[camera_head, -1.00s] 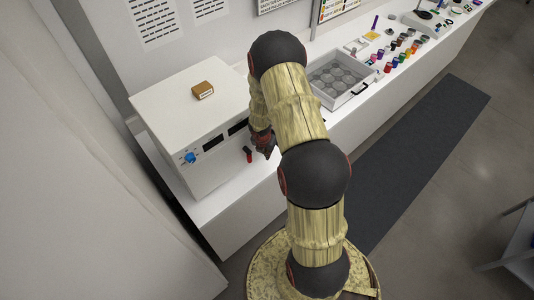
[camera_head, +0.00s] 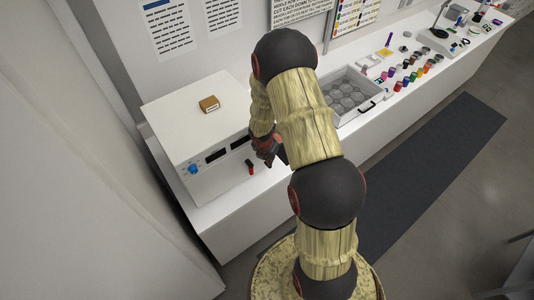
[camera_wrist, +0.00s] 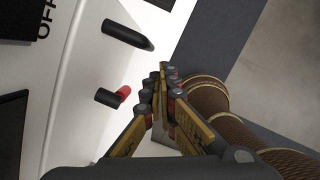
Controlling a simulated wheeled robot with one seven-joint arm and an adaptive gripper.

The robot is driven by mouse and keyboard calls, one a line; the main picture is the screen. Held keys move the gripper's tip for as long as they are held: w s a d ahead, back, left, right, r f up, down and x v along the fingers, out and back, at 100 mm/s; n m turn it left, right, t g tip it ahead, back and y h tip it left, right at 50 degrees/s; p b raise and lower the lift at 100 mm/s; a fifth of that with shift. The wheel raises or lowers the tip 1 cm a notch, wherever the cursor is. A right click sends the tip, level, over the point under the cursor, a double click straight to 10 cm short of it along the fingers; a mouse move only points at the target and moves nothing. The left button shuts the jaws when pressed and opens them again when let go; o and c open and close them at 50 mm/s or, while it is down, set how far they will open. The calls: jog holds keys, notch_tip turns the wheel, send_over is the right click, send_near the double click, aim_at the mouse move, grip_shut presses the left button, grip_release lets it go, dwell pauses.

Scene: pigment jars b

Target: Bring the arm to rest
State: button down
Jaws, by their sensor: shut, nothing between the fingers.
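My gripper (camera_wrist: 162,88) is shut and empty in the wrist view, its fingertips close together. In the head view my gripper (camera_head: 272,150) is partly hidden behind my arm, in front of the white box-shaped machine (camera_head: 183,122). A small black and red object (camera_wrist: 114,97) is near the fingertips on the left, apart from them. It also shows in the head view (camera_head: 250,167), by the machine's front lower right corner.
A small brown box (camera_head: 209,104) sits on top of the machine. A grey tray (camera_head: 369,107) with round compartments stands right of my arm on the white counter (camera_head: 232,208). Several coloured jars (camera_head: 415,72) stand farther right. A dark mat (camera_head: 440,165) lies on the floor.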

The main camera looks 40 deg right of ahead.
jog(key=shift+s+a+r, duration=0.1)
jog(key=shift+a+r, duration=0.05)
jog(key=shift+r, duration=0.05)
jog(key=s+a+r+m+g+b, duration=0.1)
jog(key=s+a+r+m+b, duration=0.25)
jog(key=s+m, duration=0.45)
jog(key=s+a+r+m+g+b, duration=0.25)
jog(key=s+r+m+b, duration=0.2)
jog(key=m, duration=0.65)
jog(key=s+a+m+t+y+b, duration=0.1)
jog(key=s+a+t+b, duration=0.3)
jog(key=b, duration=0.9)
jog(key=s+a+m+t+y+b, duration=0.1)
jog(key=s+a+m+t+b, duration=0.2)
jog(key=a+b, duration=0.8)
jog(key=s+t+b, duration=0.1)
jog(key=b, duration=0.2)
jog(key=shift+a+y, duration=0.2)
jog(key=shift+y, duration=0.1)
